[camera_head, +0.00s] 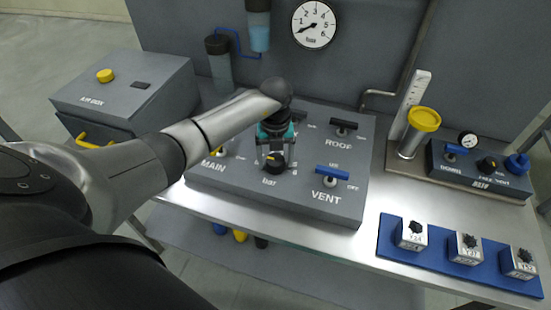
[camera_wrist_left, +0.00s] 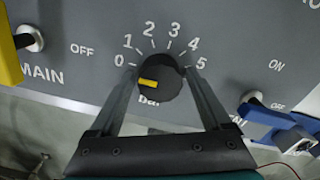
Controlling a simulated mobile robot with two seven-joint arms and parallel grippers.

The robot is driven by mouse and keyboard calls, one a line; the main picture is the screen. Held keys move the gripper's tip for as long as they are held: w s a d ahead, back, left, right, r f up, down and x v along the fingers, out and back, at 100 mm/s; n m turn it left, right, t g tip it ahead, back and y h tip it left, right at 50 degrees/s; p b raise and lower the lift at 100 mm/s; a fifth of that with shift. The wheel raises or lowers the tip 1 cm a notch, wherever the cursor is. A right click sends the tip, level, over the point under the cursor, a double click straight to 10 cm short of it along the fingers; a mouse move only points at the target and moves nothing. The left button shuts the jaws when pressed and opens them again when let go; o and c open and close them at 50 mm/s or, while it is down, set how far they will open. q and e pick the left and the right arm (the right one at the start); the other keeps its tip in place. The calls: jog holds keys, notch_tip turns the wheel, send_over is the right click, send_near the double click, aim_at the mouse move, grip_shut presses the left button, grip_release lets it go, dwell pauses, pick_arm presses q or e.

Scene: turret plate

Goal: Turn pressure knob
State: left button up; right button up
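The pressure knob (camera_wrist_left: 160,80) is a round black knob with a yellow pointer, on a grey panel with a dial marked 0 to 5 and "bar". Its pointer is turned left, near the 0 end. In the head view the knob (camera_head: 273,162) sits below my left gripper (camera_head: 275,152). The left gripper's two dark fingers (camera_wrist_left: 161,76) stand on either side of the knob, spread, with narrow gaps at its sides; contact is hard to make out. A round gauge (camera_head: 314,25) on the back wall has its needle low at the left. My right gripper is not in view.
The panel also carries a yellow MAIN handle (camera_wrist_left: 8,55), a blue VENT handle (camera_head: 332,172) and a black ROOF handle (camera_head: 344,124). A grey box (camera_head: 150,75) is at left. A yellow-topped cylinder (camera_head: 424,120) and a blue plate (camera_head: 385,245) with several blocks are at right.

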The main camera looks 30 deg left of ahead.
pick_arm(q)
jog(key=c, duration=1.1)
jog(key=m+b, duration=0.2)
jog(key=m, duration=0.3)
jog(key=shift+m, duration=0.3)
jog(key=m+b, duration=0.3)
jog(key=m, duration=0.3)
dwell(0.3)
jog(key=o, duration=1.3)
jog(key=shift+o, duration=0.2)
